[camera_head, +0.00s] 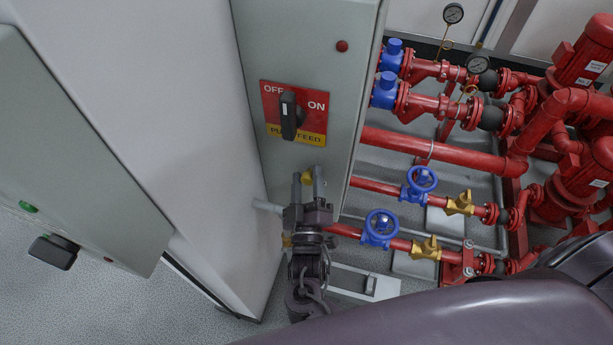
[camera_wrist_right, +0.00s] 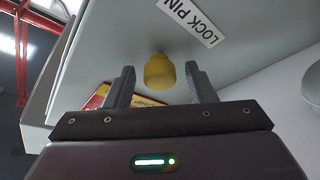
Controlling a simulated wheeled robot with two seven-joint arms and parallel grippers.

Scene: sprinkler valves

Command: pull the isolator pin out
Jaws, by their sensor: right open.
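The isolator pin is a yellow knob (camera_head: 307,178) low on the front of the grey cabinet (camera_head: 302,50), below the switch. It also shows in the right wrist view (camera_wrist_right: 159,72), beside a white "LOCK PIN" label (camera_wrist_right: 188,20). My right gripper (camera_head: 307,174) is open, with one finger on each side of the knob; its fingers also show in the wrist view (camera_wrist_right: 160,78). A gap shows between the knob and each finger there. The pin's shaft is hidden. My left gripper is not in view.
A black rotary handle (camera_head: 290,115) sits on a red and yellow "OFF/ON" plate (camera_head: 313,134) above the pin. Red pipes (camera_head: 440,148) with blue handwheels (camera_head: 382,223) run to the right of the cabinet. A pale wall panel (camera_head: 170,120) stands at left.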

